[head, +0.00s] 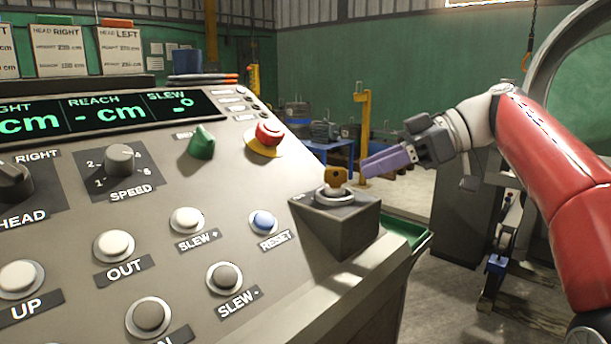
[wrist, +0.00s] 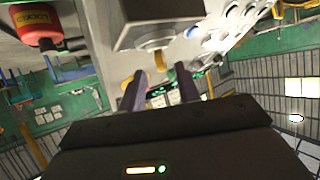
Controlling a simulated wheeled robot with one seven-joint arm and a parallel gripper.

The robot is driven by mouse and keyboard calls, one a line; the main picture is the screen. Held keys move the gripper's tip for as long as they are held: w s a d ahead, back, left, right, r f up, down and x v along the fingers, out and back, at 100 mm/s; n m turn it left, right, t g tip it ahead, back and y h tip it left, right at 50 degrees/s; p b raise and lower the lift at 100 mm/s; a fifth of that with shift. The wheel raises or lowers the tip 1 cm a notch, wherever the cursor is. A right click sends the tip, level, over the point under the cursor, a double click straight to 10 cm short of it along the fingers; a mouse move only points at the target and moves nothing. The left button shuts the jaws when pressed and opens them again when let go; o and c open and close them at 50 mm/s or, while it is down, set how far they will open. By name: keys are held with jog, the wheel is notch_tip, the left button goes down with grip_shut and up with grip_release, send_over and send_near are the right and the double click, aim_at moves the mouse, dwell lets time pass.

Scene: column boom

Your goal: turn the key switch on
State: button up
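The gripper is open and empty. The switch's on and off marks are too small to read.
A red emergency button (head: 269,132), a green knob (head: 202,143) and a blue reset button (head: 263,222) lie left of the key box. The display (head: 110,113) shows green text. A green tray (head: 405,232) is beside the panel's right edge. Open floor lies beyond.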

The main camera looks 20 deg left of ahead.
aim_at(346, 168)
jog(key=shift+a+r+n+g, duration=0.35)
jog(key=shift+a+n, duration=0.25)
jog(key=shift+n, duration=0.2)
jog(key=shift+y, duration=0.3)
jog(key=b+x, duration=0.1)
jog(key=x, duration=0.6)
jog(key=shift+a+f, duration=0.1)
grip_shut()
